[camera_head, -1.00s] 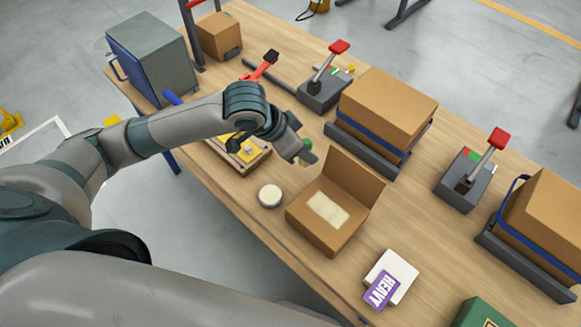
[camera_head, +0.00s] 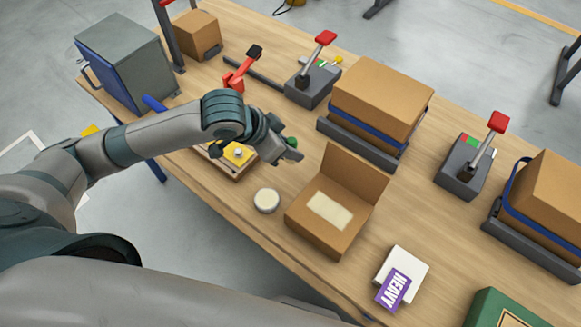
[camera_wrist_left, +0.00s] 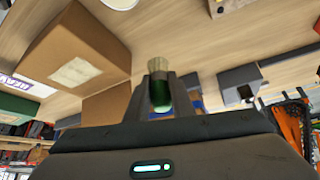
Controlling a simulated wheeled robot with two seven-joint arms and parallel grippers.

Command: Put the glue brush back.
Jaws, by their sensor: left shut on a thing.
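My left gripper (camera_head: 292,154) is shut on the glue brush, above the table between the yellow-topped wooden tray and the open box. In the head view only a bit of the brush's green handle (camera_head: 291,142) shows. In the left wrist view the glue brush (camera_wrist_left: 159,88) stands between the fingers, its pale bristles beyond the fingertips. A round tin (camera_head: 266,201) with a whitish top sits on the table in front of the gripper. The open cardboard box (camera_head: 310,232) has a pale patch (camera_head: 330,210) in it. My right gripper is out of view.
The wooden tray (camera_head: 232,172) is partly hidden behind my left arm. A closed carton (camera_head: 380,98), lever units (camera_head: 312,85) and a red clamp-like tool (camera_head: 238,75) stand behind. A purple HEAVY card (camera_head: 394,290) lies at the front. Bare table surrounds the tin.

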